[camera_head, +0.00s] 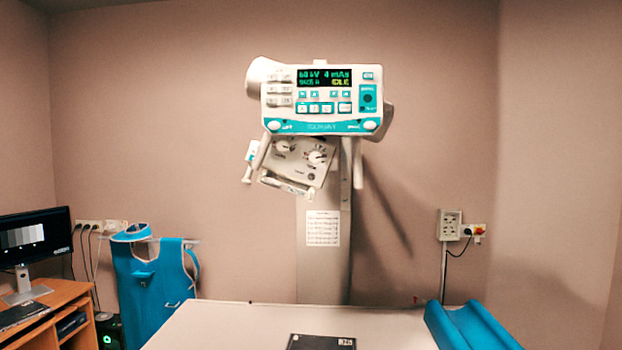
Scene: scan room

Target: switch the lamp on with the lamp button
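The X-ray tube head's control panel (321,98) faces me at the upper middle, on a grey column (323,268). Its dark display shows lit green and yellow text. Rows of teal and white buttons (323,108) sit below the display, and a teal block with a dark round knob (368,98) is at its right. Button labels are too small to read, so I cannot tell which one is the lamp button. Below the panel hangs a tilted collimator box (297,162) with dials. I see no lit lamp field on the table. Neither of my grippers is in view.
A pale table (230,325) spans the lower middle, with a black plate (320,342) at its front edge and a blue cushion (470,326) at its right. A blue apron (155,285) hangs at the left, beside a desk (60,298) with a monitor (35,238). Wall sockets (450,225) are at the right.

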